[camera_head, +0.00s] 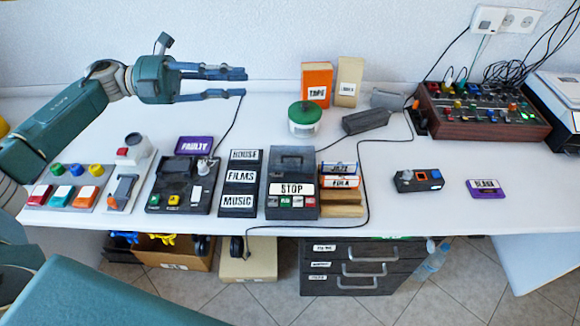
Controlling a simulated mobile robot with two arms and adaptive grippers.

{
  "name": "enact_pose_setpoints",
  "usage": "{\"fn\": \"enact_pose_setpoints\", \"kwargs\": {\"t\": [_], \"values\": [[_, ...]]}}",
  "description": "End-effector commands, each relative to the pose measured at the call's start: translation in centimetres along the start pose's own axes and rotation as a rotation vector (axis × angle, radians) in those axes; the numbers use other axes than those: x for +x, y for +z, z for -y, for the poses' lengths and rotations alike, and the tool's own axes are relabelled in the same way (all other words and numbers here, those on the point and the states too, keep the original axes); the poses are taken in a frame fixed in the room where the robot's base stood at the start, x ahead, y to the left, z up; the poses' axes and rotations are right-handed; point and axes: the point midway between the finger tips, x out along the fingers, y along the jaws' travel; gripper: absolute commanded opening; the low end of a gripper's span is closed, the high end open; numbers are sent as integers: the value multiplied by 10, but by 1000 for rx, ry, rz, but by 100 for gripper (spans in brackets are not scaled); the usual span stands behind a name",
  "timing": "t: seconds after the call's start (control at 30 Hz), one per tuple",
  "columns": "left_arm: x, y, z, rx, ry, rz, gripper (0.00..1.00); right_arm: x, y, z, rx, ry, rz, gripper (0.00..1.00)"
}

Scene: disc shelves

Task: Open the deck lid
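My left gripper (244,83) reaches in from the left above the back of the table. Its blue fingers are spread apart and empty, pointing right. The deck appears to be the dark box (273,181) marked STOP near the table's front edge, with several small buttons along its front. Its dark lid (291,162) lies at the back part of the top and looks down, though its edges are hard to make out. The gripper is well behind and above the box, to its left, and touches nothing. My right gripper is not in view.
A wooden holder (352,205) with cassettes stands close on the right. Behind are a green-lidded tub (304,112) and a dark oblong case (365,121). A cable crosses the table.

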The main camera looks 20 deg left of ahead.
Motion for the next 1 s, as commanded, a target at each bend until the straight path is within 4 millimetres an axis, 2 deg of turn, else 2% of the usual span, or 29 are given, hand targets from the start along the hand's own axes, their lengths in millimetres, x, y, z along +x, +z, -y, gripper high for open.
{"fn": "enact_pose_setpoints", "kwargs": {"t": [0.03,0.17,0.23,0.4,0.5,0.6,0.7,0.87,1.0], "values": [[0,-5,-24,-1,0,0,25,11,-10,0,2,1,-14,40],[1,-13,-65,-1,0,0,25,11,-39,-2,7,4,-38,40],[2,-18,-93,-1,0,0,25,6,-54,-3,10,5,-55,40],[3,-31,-154,-1,0,0,25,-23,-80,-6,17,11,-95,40],[3,-37,-184,0,0,0,25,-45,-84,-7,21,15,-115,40],[4,-41,-204,0,0,1,25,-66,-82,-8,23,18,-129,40],[4,-43,-216,0,0,1,25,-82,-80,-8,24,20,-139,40],[7,-44,-219,1,-1,-1,25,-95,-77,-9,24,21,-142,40],[23,-44,-217,1,-2,-3,25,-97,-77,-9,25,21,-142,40]]}}
